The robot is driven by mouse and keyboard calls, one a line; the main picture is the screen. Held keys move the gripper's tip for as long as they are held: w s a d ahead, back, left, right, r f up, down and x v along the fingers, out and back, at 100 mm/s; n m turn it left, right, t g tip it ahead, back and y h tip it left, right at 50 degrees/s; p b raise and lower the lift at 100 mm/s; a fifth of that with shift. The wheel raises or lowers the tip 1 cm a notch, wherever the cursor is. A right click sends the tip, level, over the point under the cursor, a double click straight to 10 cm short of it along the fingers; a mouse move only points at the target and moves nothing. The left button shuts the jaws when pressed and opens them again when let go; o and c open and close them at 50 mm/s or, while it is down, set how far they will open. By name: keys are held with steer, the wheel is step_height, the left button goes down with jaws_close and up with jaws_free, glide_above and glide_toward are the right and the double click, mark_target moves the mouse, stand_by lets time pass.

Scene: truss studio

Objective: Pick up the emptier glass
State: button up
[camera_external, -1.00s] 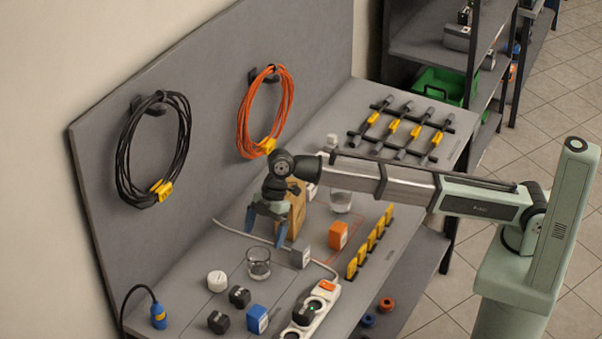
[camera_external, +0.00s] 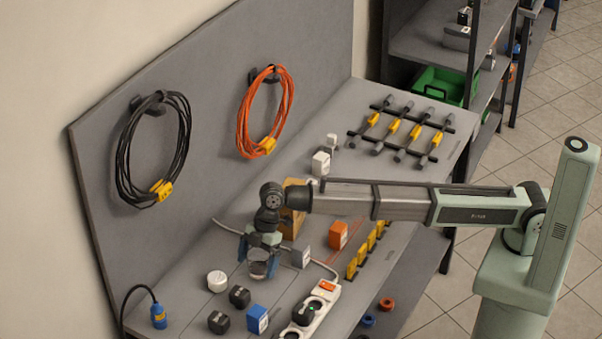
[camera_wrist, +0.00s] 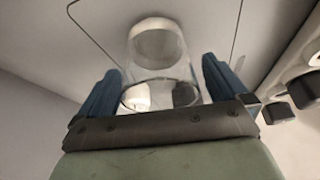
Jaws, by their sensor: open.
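A clear glass (camera_external: 259,269) stands on the bench near its left part, between the white round block and the grey block. My gripper (camera_external: 257,259) is lowered over it, with its blue fingers on either side. In the wrist view the glass (camera_wrist: 160,60) shows between the two fingers of my gripper (camera_wrist: 160,84), which are open with a gap at each side. Its contents are hard to make out. The second glass is hidden behind my arm in the external view.
The white round block (camera_external: 217,281), black blocks (camera_external: 240,297), a blue block (camera_external: 257,319) and a grey block (camera_external: 301,256) stand close around the glass. A power strip (camera_external: 312,309) lies to the right. An orange block (camera_external: 338,235) and yellow clips (camera_external: 366,249) stand farther right.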

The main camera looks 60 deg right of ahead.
steer(key=shift+c, duration=0.4)
steer(key=c, duration=1.2)
